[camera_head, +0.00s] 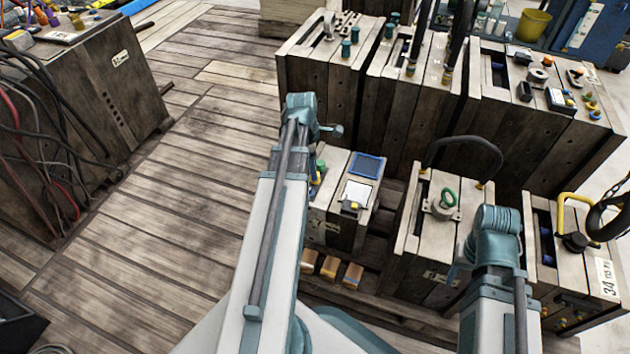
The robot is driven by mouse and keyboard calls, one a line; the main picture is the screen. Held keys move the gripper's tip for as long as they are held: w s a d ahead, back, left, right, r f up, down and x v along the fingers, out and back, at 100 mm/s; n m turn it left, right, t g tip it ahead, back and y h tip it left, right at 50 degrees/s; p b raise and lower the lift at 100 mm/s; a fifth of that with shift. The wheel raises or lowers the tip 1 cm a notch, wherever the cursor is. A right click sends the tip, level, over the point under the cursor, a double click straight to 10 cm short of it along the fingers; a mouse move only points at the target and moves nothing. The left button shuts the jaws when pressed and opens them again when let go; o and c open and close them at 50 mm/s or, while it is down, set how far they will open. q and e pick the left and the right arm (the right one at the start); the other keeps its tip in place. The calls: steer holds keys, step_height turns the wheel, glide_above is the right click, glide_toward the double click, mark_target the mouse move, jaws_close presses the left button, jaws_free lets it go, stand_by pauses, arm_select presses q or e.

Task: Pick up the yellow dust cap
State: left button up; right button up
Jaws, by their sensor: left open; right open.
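Several small round caps sit on top of the far right wooden-looking mould block (545,125). A small yellow one (595,115), which may be the yellow dust cap, is near that block's right edge, beside green and blue ones. It is too small to tell for certain. My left arm (285,195) reaches up the middle of the view and ends in a teal joint. My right arm (492,280) comes up from the lower right, also ending in a teal joint. The jaws of both grippers do not show, and I see neither arm touching a cap.
More mould blocks (328,75) stand at the back. A nearer block (435,255) carries a dark hoop and green ring. A small block (342,225) holds a blue tray (367,167). A cabled cabinet (85,125) stands left. Plank floor (165,220) is clear between.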

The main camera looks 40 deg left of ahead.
arm_select(q)
step_height(320, 180, down, 3)
steer(key=shift+w+d+r+b, duration=0.1)
steer(key=shift+r+b, duration=0.1)
steer(key=shift+b, duration=0.65)
arm_select(e)
step_height(320, 180, down, 2)
steer(key=shift+f, duration=0.25)
arm_select(q)
steer(key=shift+r, duration=0.1)
jaws_close()
step_height(320, 180, up, 10)
steer(key=p, duration=1)
arm_select(e)
step_height(320, 180, up, 10)
steer(key=shift+d, duration=0.1)
